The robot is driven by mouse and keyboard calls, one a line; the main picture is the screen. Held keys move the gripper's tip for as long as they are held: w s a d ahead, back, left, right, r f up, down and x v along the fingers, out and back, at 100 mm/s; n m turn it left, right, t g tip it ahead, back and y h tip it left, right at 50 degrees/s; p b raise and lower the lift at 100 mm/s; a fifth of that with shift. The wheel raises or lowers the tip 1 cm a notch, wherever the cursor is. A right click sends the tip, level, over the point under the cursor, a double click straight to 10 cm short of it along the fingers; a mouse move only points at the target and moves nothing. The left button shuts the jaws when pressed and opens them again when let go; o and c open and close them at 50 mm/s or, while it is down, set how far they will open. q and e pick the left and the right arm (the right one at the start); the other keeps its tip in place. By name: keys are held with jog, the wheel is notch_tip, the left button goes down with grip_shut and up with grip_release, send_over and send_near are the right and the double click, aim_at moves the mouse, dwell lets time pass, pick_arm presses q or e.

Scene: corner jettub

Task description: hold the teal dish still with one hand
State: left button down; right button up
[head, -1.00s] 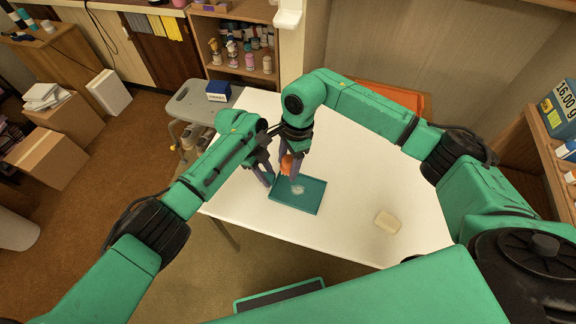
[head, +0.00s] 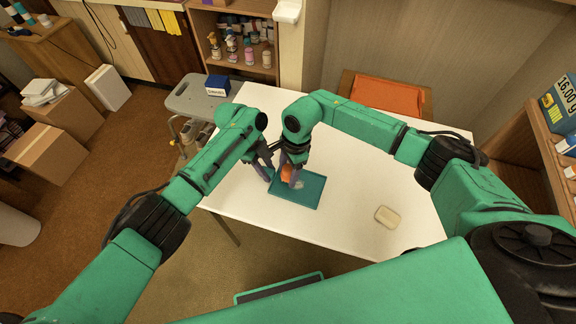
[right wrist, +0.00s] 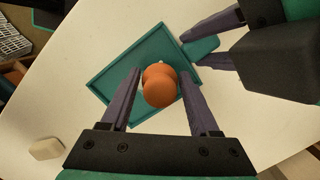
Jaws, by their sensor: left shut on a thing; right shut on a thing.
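The teal dish (head: 312,196), flat, square and low-rimmed, lies on the white table. My left gripper (head: 267,176) is at its left edge. In the right wrist view, its fingers are shut on a teal tab (right wrist: 202,48) at the dish's side. My right gripper (head: 290,184) is over the dish, shut on an orange rounded thing (head: 287,172). That orange thing (right wrist: 160,88) shows between the fingers in the right wrist view and hides part of the dish. A pale patch (head: 299,184) shows in the dish beside the right fingertips. I cannot tell whether the orange thing touches the dish.
A cream block (head: 388,217) lies on the table to the right of the dish. A blue box (head: 217,86) stands on a grey stool-like surface (head: 190,100) at the back left. An orange-topped seat (head: 388,96) is behind the table.

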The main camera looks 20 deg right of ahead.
aim_at(287, 168)
jog(key=shift+f, duration=1.15)
dwell(0.5)
jog(key=shift+s+d+r, duration=0.1)
jog(key=shift+s+d, duration=0.4)
jog(key=shift+d, duration=0.15)
jog(key=shift+s+d, duration=0.45)
jog(key=shift+d, duration=0.2)
jog(key=shift+s+d, duration=0.45)
jog(key=shift+d, duration=0.2)
jog(key=shift+s+d, duration=0.45)
jog(key=shift+d, duration=0.15)
jog(key=shift+w+a, duration=0.6)
jog(key=shift+a, duration=0.25)
jog(key=shift+w+a, duration=0.65)
jog(key=shift+a, duration=0.25)
jog(key=shift+w+a, duration=0.6)
jog(key=shift+a, duration=0.25)
jog(key=shift+r, duration=2.95)
jog(key=shift+r, duration=0.15)
